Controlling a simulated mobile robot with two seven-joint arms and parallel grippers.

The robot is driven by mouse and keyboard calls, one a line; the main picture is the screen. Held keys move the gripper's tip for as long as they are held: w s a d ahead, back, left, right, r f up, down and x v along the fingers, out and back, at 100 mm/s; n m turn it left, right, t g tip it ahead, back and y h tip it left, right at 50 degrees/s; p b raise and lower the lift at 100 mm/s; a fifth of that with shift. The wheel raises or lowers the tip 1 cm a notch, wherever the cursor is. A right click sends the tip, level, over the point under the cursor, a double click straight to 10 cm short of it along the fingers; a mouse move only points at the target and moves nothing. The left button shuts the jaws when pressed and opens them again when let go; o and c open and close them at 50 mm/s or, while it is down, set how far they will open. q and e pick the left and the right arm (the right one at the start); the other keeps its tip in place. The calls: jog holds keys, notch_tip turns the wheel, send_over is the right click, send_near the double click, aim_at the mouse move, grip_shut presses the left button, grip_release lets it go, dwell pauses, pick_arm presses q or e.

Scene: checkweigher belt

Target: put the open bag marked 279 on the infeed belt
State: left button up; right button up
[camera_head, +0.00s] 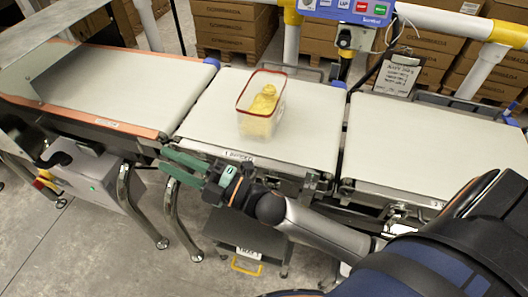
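A clear, open-topped bag or container (250,126) with a red rim and yellow contents stands upright on the middle belt (310,130). I cannot read the number 279 on it. A left belt (120,85) with orange edges and a right belt (435,145) are both bare; no readable label tells me which is the infeed. My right gripper (164,160) has green fingers, spread apart with nothing between them. It is in front of the belts, near the join of the left and middle belts, apart from the container. My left gripper is not in view.
A control panel (350,8) with buttons hangs above the middle belt's far side. A clipboard sign (398,75) stands behind the right belt. A metal guard (50,30) covers the left belt's far left. Metal legs and a grey box (95,175) stand below the belts.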

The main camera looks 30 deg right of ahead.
jog(key=s+d+f+m+g+h, duration=0.1)
jog(key=s+d+f+m+h, duration=0.2)
jog(key=f+m, duration=0.35)
jog(key=s+d+f+m+g+h, duration=0.1)
jog(key=d+f+m+h, duration=0.35)
jog(key=f, duration=0.35)
jog(key=s+d+f+m+g+h, duration=0.3)
jog(key=s+f+m, duration=0.5)
jog(key=s+f, duration=0.4)
jog(key=shift+s+d+f+g, duration=0.35)
jog(key=shift+d+f+g, duration=0.25)
jog(key=shift+g, duration=0.5)
notch_tip(320, 180, up, 3)
jog(key=p, duration=0.2)
jog(key=shift+p, duration=0.4)
